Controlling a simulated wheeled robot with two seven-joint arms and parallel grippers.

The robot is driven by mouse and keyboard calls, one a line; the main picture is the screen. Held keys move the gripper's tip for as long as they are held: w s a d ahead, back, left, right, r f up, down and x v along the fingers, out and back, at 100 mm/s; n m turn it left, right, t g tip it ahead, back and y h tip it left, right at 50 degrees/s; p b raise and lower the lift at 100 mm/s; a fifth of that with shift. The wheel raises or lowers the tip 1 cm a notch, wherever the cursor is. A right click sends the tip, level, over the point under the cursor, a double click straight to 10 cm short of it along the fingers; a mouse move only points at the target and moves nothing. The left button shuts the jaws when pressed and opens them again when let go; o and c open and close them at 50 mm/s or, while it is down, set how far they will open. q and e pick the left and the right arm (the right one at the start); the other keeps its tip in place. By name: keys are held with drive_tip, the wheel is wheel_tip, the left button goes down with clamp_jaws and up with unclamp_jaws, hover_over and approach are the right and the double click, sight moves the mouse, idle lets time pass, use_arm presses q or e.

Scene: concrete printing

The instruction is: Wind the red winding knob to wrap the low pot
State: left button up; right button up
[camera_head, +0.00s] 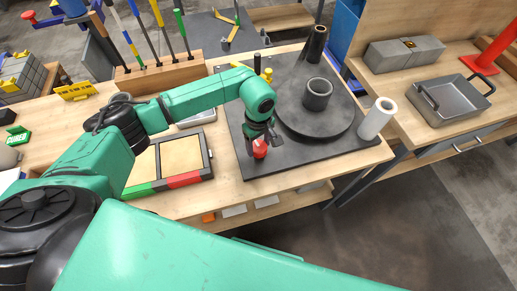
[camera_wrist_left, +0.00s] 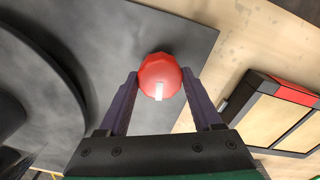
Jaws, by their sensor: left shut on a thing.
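The red winding knob (camera_head: 260,148) stands near the front left of a dark board (camera_head: 300,158). My left gripper (camera_head: 262,139) reaches down onto it from above. In the left wrist view, the knob (camera_wrist_left: 160,77) sits between the two fingertips of my left gripper (camera_wrist_left: 160,88), which is shut on it. The low pot (camera_head: 317,94), a short grey cylinder with an open top, stands upright on the round dark turntable (camera_head: 290,117). No wrap shows around the pot. My right gripper is not in view.
A white roll (camera_head: 376,119) stands at the board's right edge, and a tall dark cylinder (camera_head: 316,44) stands behind the pot. A framed tray (camera_head: 172,160) with green and red edges lies left of the board. A metal pan (camera_head: 450,99) is on the right bench.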

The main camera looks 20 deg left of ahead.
use_arm(q)
drive_tip(key=shift+f+n+b, duration=0.15)
drive_tip(key=shift+n+b, duration=0.15)
drive_tip(key=shift+n, duration=1.8)
drive_tip(key=shift+n+b, duration=0.35)
drive_tip(key=shift+n, duration=1.75)
drive_tip(key=o, duration=1.4)
drive_tip(key=shift+r, duration=0.25)
